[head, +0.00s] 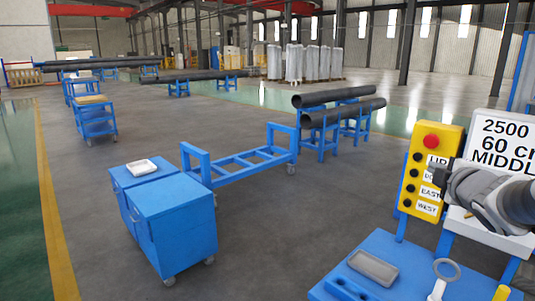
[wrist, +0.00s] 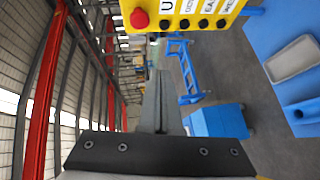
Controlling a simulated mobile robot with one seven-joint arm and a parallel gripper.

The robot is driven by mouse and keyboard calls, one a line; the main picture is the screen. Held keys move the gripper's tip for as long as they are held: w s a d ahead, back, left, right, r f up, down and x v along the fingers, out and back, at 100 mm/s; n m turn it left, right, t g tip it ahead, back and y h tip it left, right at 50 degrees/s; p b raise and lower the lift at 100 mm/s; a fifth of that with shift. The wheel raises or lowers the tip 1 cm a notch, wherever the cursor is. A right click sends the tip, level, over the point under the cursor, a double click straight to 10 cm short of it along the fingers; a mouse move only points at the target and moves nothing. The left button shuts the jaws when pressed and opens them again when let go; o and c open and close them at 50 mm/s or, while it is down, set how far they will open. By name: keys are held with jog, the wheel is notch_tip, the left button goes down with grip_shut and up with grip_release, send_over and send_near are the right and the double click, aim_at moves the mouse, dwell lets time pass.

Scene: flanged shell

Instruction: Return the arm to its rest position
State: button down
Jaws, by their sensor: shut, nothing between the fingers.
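My gripper (wrist: 158,100) shows in the wrist view, its grey fingers together in the middle with nothing between them. A dark mount with screws spans the bottom of that view. In the head view my grey arm reaches in from the right edge, in front of the white sign and close to the yellow button box (head: 424,185). The box has a red button and several black ones; it also shows at the top of the wrist view (wrist: 190,14). The fingers look empty and apart from the box, though the distance is hard to judge.
A blue cabinet (head: 172,220), a blue wheeled frame (head: 240,165) and dark pipes on stands (head: 340,105) are farther off. Open floor lies between.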

jog(key=s+a+f+m+g+y, duration=0.1)
jog(key=s+a+f+m+g, duration=0.2)
jog(key=s+a, duration=0.4)
jog(key=s+a+f+m+g+y, duration=0.1)
jog(key=s+a+f+m+g, duration=0.2)
jog(key=s+a+m, duration=0.3)
jog(key=s+a+f+m+g+y+p, duration=0.1)
jog(key=s+a+f+m+g, duration=0.2)
jog(key=s+a, duration=0.7)
jog(key=shift+s+a+f+m+g, duration=0.2)
jog(key=shift+s+f+m+g, duration=0.2)
jog(key=shift+s+f+m, duration=0.65)
